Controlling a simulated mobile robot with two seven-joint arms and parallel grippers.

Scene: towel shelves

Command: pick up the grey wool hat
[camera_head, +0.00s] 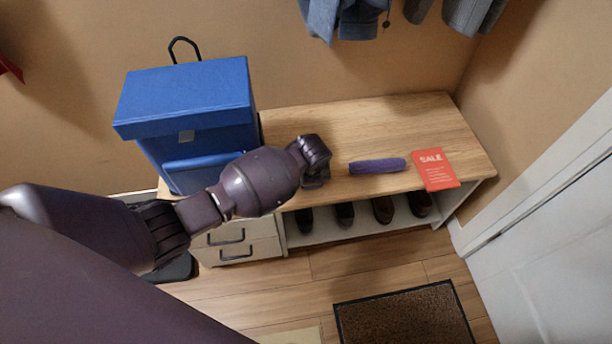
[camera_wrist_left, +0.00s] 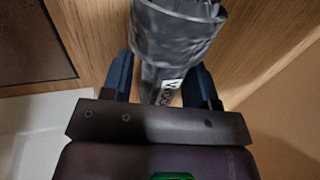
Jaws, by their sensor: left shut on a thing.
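My left gripper (camera_head: 316,178) is over the front part of the wooden bench (camera_head: 405,123), left of a purple oblong item (camera_head: 377,166). In the left wrist view its two blue fingers (camera_wrist_left: 160,82) are shut on a grey, creased item (camera_wrist_left: 172,40) with a white label. The item is wide at the top and narrows between the fingers. I cannot tell from its shape whether it is the grey wool hat. In the head view my own wrist hides it. No other grey hat shows. My right gripper is not in view.
A blue lidded box (camera_head: 187,100) stands at the bench's left end. A red SALE card (camera_head: 434,169) lies at the right. Several dark shoes (camera_head: 383,209) are below. Grey-blue clothing (camera_head: 345,17) hangs above. The back middle of the bench top is clear.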

